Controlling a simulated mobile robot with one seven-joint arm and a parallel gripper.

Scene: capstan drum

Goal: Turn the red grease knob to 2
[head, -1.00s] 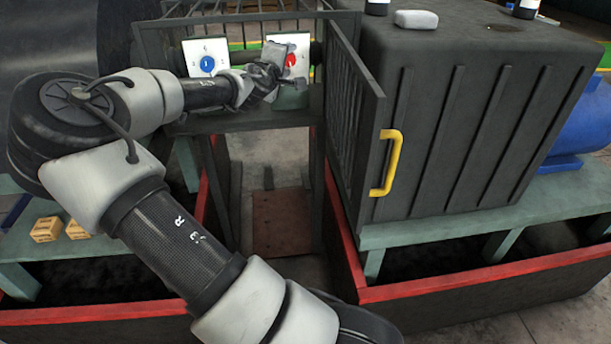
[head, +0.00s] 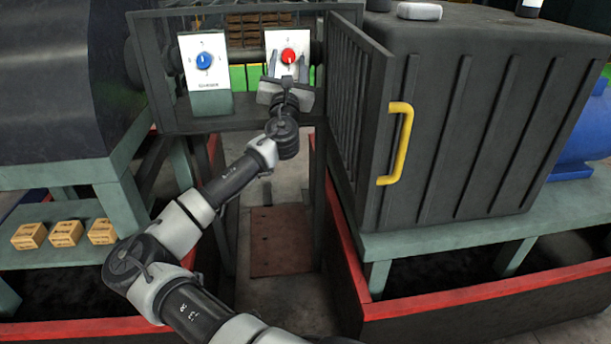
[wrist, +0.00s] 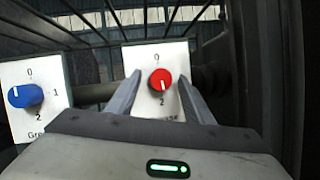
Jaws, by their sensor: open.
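The red knob (head: 288,55) is on a white plate (head: 274,42) at the back, behind the open barred gate. In the wrist view the red knob (wrist: 161,80) has its white mark pointing down at the 2; a 0 is above it. My gripper (head: 287,66) is in front of the plate, facing it from below in the head view. In the wrist view its fingers (wrist: 160,86) are open, one on each side of the knob, with visible gaps. I cannot tell how far the tips are from the plate.
A blue knob (head: 204,61) on its own white plate is to the left; its marks 0, 1 and 2 show in the wrist view. The barred gate (head: 352,110) with a yellow handle (head: 396,143) stands right of my gripper. Bars run above the plates.

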